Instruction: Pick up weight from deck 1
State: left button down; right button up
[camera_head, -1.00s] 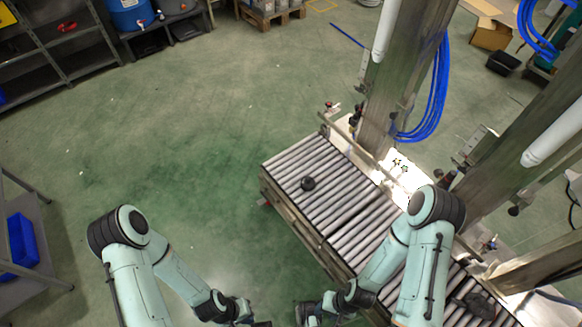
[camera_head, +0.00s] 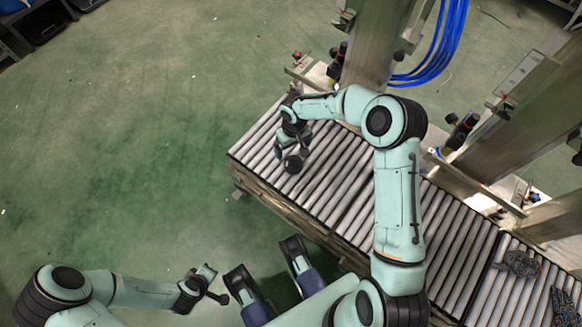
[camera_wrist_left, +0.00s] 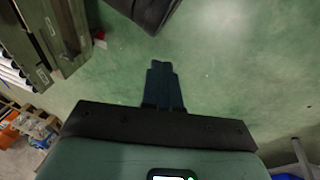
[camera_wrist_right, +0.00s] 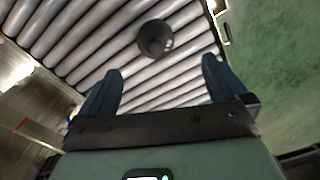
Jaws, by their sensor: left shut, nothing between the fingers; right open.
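The weight (camera_head: 294,163) is a small dark round object on the grey roller deck (camera_head: 345,170), near the deck's left end. In the right wrist view the weight (camera_wrist_right: 155,38) lies on the rollers beyond and between the spread fingers, not touched by them. My right gripper (camera_head: 285,148) is open and empty just above and beside it; it also shows in the right wrist view (camera_wrist_right: 160,85). My left gripper (camera_head: 222,285) is shut and empty over the green floor, away from the deck. Its closed fingers show in the left wrist view (camera_wrist_left: 161,82).
Metal posts (camera_head: 385,45) with blue hoses (camera_head: 435,55) stand along the deck's far side. A dark crumpled object (camera_head: 518,263) lies on the rollers at lower right. The green floor left of the deck is clear.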

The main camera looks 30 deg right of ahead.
aim_at(293, 158)
jog(key=shift+w+d+f, duration=0.2)
jog(key=shift+d+f, duration=0.05)
jog(key=shift+d, duration=0.05)
notch_tip(293, 158, down, 7)
jog(key=shift+r+b, duration=0.1)
jog(key=shift+b, duration=0.9)
notch_tip(293, 158, down, 5)
jog(key=shift+w+r+b, duration=0.15)
jog(key=shift+b, duration=0.7)
jog(key=shift+f, duration=0.5)
jog(key=c, duration=1.8)
pick_arm(q)
jog(key=s+a+f+g, duration=0.1)
jog(key=s+f+g, duration=0.1)
jog(key=s+f, duration=0.4)
jog(key=shift+s+a+f+g, duration=0.15)
jog(key=shift+s+f+g, duration=0.15)
jog(key=shift+f, duration=0.1)
pick_arm(e)
jog(key=shift+w+r, duration=0.1)
grip_shut()
jog(key=shift+r, duration=0.1)
